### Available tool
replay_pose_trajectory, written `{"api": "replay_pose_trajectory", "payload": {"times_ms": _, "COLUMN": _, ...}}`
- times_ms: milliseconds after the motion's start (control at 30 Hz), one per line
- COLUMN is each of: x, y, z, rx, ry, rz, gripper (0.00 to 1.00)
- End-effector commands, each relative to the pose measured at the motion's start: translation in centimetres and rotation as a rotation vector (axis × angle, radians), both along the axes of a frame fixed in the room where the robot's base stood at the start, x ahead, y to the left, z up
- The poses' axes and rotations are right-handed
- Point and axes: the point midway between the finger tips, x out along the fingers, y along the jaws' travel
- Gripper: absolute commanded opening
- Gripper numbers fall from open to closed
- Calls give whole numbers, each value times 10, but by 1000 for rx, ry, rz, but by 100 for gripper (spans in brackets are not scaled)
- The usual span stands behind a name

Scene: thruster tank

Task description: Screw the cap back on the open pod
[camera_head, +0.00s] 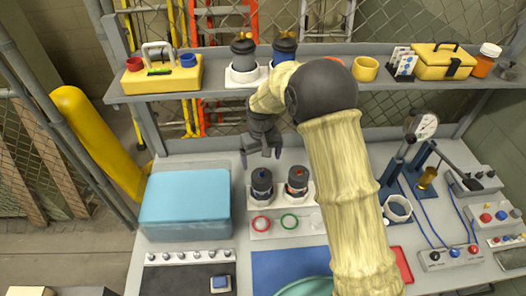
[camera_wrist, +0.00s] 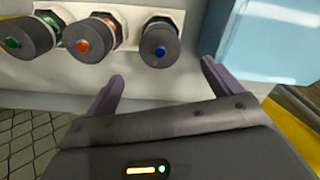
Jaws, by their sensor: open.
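Three dark round-topped pods stand in a white rack on the bench, with a blue-dotted pod (camera_head: 262,182) on the left and a red-dotted pod (camera_head: 297,180) beside it. My arm hides the third in the head view. The wrist view shows the blue-dotted pod (camera_wrist: 160,43), the red-dotted pod (camera_wrist: 88,38) and a green-dotted pod (camera_wrist: 30,36). I cannot tell which is open, and I make out no loose cap. My gripper (camera_head: 261,157) is open and empty, above and behind the blue-dotted pod. Its fingers show apart in the wrist view (camera_wrist: 161,72).
A blue box (camera_head: 186,205) stands left of the rack. Red (camera_head: 261,232) and green rings lie in front. The shelf (camera_head: 220,92) behind holds a yellow caddy (camera_head: 160,80) and two dark-capped containers. Gauge stands and cabled boxes (camera_head: 450,258) crowd the right.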

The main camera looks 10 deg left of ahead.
Motion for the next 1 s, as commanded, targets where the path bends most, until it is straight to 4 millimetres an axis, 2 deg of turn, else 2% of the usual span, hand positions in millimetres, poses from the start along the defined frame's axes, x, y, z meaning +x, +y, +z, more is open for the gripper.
{"api": "replay_pose_trajectory", "payload": {"times_ms": 400, "x": -1, "y": -1, "z": -64, "rx": -2, "ry": 6, "rz": 0, "gripper": 91}}
{"api": "replay_pose_trajectory", "payload": {"times_ms": 600, "x": 0, "y": -1, "z": -88, "rx": -2, "ry": 3, "rz": -1, "gripper": 91}}
{"api": "replay_pose_trajectory", "payload": {"times_ms": 733, "x": 0, "y": -1, "z": -97, "rx": -1, "ry": 1, "rz": -1, "gripper": 91}}
{"api": "replay_pose_trajectory", "payload": {"times_ms": 1000, "x": 0, "y": -1, "z": -99, "rx": -1, "ry": 1, "rz": -2, "gripper": 91}}
